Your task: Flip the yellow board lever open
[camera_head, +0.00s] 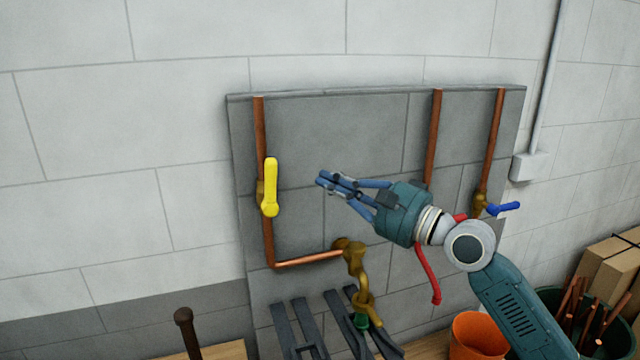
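The yellow board lever (270,185) sits on the left copper pipe (261,130) of the grey wall panel. Its handle stands nearly upright, in line with the pipe, with its wider round end at the bottom. My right gripper (332,182) is to the right of the lever and points left toward it. A clear gap separates the fingertips from the lever in the picture. The fingers look closed together with nothing between them. My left gripper does not show.
A red lever (430,275) and a blue lever (503,208) are on the pipes to the right, the red one partly behind my arm. A brass tap (352,255), dark bars (300,325) and an orange bucket (478,335) are below. The wall left of the panel is clear.

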